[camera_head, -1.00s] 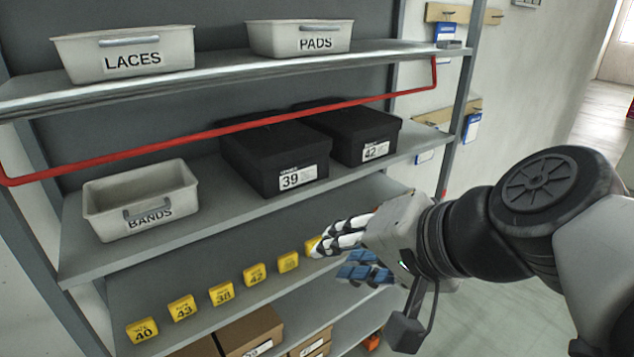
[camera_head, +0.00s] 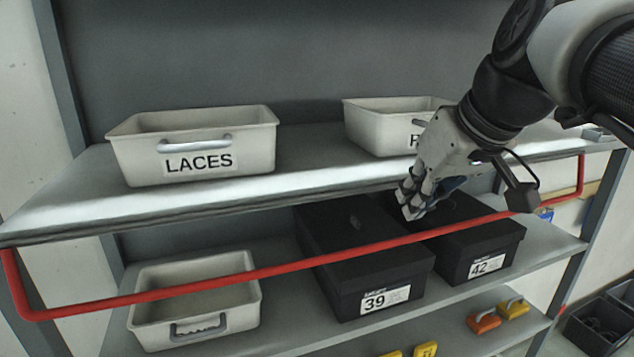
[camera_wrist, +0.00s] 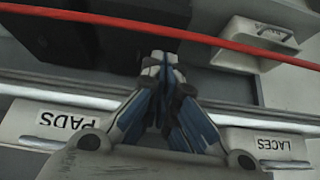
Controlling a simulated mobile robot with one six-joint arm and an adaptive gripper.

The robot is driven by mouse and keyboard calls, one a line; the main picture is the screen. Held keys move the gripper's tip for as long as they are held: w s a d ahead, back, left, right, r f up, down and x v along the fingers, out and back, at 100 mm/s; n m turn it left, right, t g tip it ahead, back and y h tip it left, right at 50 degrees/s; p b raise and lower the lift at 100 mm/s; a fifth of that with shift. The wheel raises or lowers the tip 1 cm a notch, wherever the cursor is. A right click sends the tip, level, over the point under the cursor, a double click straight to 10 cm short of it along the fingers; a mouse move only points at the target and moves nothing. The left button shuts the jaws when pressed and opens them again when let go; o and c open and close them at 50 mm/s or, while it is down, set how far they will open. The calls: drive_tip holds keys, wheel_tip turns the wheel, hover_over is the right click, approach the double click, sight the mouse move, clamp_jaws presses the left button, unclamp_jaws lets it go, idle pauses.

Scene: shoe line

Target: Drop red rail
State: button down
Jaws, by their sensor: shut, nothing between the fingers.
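The red rail (camera_head: 262,273) runs along the front of the shelving, hanging below the upper shelf's front edge. It crosses in front of the black boxes and the BANDS bin. In the wrist view the red rail (camera_wrist: 190,37) crosses the top of the picture, beyond the fingertips. My gripper (camera_head: 408,208) is shut and empty. In the head view it appears just above the rail, in front of the upper shelf edge near the PADS bin. In the wrist view my gripper (camera_wrist: 160,62) points toward the rail, with a visible gap between them.
The LACES bin (camera_head: 258,150) and PADS bin (camera_head: 366,130) stand on the upper shelf (camera_head: 60,205). Below are black box 39 (camera_head: 345,285), black box 42 (camera_head: 495,240) and a grey bin (camera_head: 150,338). Orange and yellow blocks (camera_head: 484,322) sit lower right.

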drive_tip(key=x, duration=0.9)
drive_tip(key=shift+w, duration=0.15)
drive_tip(key=shift+r+n, duration=0.15)
drive_tip(key=shift+n, duration=0.15)
